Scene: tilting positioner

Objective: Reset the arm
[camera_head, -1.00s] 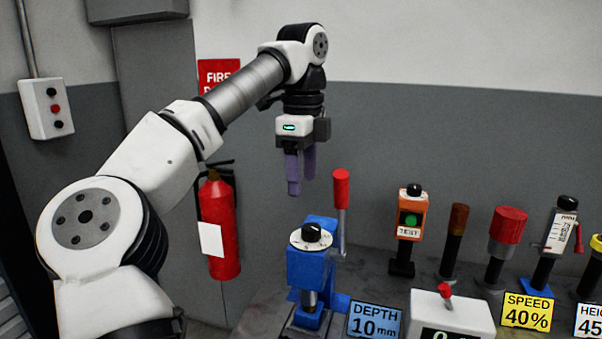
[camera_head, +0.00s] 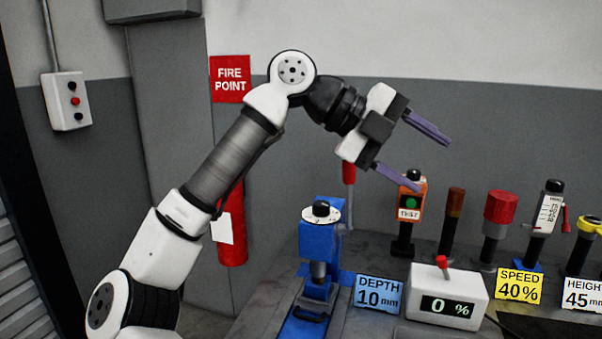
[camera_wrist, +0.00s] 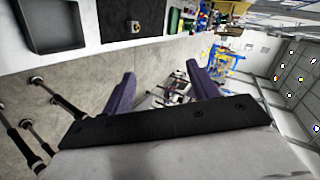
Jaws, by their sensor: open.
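My gripper (camera_head: 415,152) is raised above the bench in the head view, pointing right and slightly down. Its two purple fingers are spread wide with nothing between them. In the wrist view the two fingers (camera_wrist: 162,92) also show apart and empty. The blue press (camera_head: 320,247) with a dial on top stands on the bench below and left of my gripper. Its red-handled lever (camera_head: 348,173) is partly behind my gripper.
An orange TEST box (camera_head: 411,205), a brown-topped post (camera_head: 453,210), a red-capped post (camera_head: 499,208) and a white display reading 0 % (camera_head: 446,297) stand on the bench. A fire extinguisher (camera_head: 232,238) hangs at the wall behind my arm.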

